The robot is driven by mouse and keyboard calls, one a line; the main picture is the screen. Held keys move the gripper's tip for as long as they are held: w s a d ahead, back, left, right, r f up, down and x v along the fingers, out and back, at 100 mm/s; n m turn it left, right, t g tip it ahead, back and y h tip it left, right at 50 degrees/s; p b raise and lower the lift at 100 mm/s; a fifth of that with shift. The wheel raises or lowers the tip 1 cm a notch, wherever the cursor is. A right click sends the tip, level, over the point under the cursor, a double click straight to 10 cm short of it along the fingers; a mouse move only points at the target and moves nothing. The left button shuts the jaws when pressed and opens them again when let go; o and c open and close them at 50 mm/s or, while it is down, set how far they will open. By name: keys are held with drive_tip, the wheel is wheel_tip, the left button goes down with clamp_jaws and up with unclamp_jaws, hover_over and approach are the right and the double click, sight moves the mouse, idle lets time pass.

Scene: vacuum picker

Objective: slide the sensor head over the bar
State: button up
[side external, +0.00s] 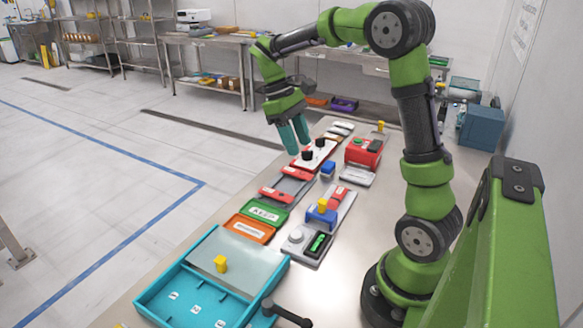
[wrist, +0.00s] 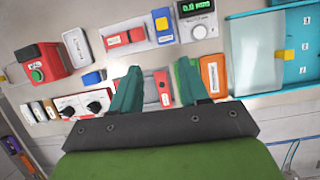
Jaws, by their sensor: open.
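My gripper (side external: 300,148) is open and empty, with teal fingers pointing down above the row of fixtures. In the wrist view my gripper (wrist: 157,73) has its fingertips on either side of a grey plate with red pieces (wrist: 163,90). A blue block with a yellow top (side external: 322,210) stands on a long grey plate beside a red piece (side external: 338,193); the blue block also shows in the wrist view (wrist: 163,36). A separate small blue block (side external: 327,169) sits farther back, also in the wrist view (wrist: 92,78). I cannot tell which parts are the sensor head and bar.
A white-topped red plate with black knobs (side external: 315,155) and a red box (side external: 363,152) stand toward the back. Green (side external: 264,213) and orange (side external: 249,229) plates lie nearer. A teal tray (side external: 150,297) with a yellow block (side external: 221,264) is at the front left.

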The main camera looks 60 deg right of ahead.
approach(322, 202)
drive_tip(key=shift+n, duration=0.3)
drive_tip(key=x, duration=0.9)
drive_tip(key=shift+f, duration=0.1)
drive_tip(key=shift+c, duration=0.4)
clamp_jaws()
